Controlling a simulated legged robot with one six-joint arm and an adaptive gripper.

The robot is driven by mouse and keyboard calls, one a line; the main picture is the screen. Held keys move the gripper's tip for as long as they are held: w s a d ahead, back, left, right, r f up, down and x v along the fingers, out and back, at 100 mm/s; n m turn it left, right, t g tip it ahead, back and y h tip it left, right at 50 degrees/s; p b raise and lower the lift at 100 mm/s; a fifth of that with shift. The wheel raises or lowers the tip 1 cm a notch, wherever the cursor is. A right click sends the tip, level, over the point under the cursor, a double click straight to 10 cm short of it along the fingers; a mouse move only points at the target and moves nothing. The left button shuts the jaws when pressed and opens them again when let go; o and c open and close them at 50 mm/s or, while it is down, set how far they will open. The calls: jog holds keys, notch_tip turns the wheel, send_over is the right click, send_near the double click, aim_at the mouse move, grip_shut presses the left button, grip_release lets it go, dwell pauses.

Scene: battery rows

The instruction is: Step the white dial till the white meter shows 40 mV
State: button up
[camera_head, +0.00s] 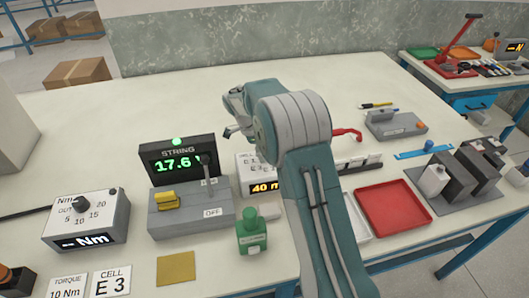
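The white meter (246,166) stands in the middle of the table, partly behind my arm. Its amber display (265,188) reads "40 m", and the rest of the unit is covered by my arm. The lettering above the display is partly hidden. I cannot make out a white dial on it; that part is behind my arm. My gripper (235,130) is at the left of my bent arm, above and behind the meter. Its fingers are small and mostly hidden, so I cannot tell whether they are open or touching anything.
A grey STRING unit (190,210) showing 17.6, with a lever and yellow part, stands left of the meter. A torque box with a black knob (82,204) is further left. A red tray (392,208) and dark blocks are right.

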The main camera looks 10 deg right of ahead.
jog(key=v, duration=1.1)
jog(key=shift+a+r, duration=0.15)
jog(key=s+d+r+n+t+y, duration=0.35)
jog(key=s+r+n, duration=0.85)
jog(key=s, duration=0.5)
jog(key=s+f+n+t, duration=0.3)
jog(key=s+n, duration=0.7)
jog(key=s, duration=0.8)
jog(key=shift+s+d+f+n+t+y, duration=0.15)
jog(key=shift+s+d+n+t+y, duration=0.2)
jog(key=shift+d+t, duration=0.1)
